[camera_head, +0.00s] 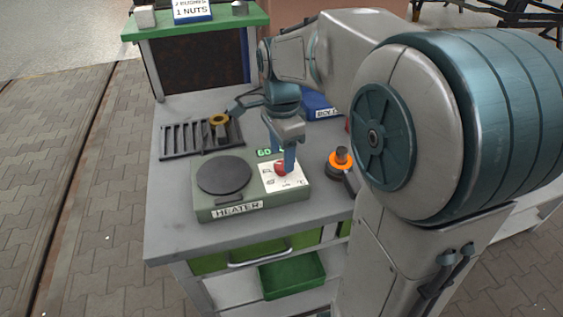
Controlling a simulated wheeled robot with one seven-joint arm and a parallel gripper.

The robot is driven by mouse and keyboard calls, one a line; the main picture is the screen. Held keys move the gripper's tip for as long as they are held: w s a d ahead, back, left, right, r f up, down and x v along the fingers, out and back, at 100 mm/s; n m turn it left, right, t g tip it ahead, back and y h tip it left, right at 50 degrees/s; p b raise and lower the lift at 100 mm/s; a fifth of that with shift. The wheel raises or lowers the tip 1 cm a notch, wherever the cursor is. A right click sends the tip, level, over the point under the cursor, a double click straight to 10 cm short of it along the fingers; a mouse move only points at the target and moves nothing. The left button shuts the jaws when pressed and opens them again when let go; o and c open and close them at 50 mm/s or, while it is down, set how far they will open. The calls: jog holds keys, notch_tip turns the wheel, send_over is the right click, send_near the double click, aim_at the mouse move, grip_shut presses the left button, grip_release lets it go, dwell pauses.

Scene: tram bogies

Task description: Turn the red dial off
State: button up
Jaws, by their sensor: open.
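The red dial (281,168) sits on the white panel at the right of the grey-green heater (232,212). A round dark hotplate (224,175) fills the heater's left side. The gripper is open. The fingers partly hide the dial, and I cannot tell whether they touch it or which mark the dial points to. A small green display (265,153) is lit behind the panel.
An orange ring with a dark knob (340,159) stands right of the heater, close to my arm. A dark slotted rack (186,138) and a blue box (318,106) lie behind. A green tray (292,275) sits below. The bench's front left is clear.

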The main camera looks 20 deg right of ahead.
aim_at(282, 164)
jog(key=shift+f, duration=1.6)
jog(key=c, duration=1)
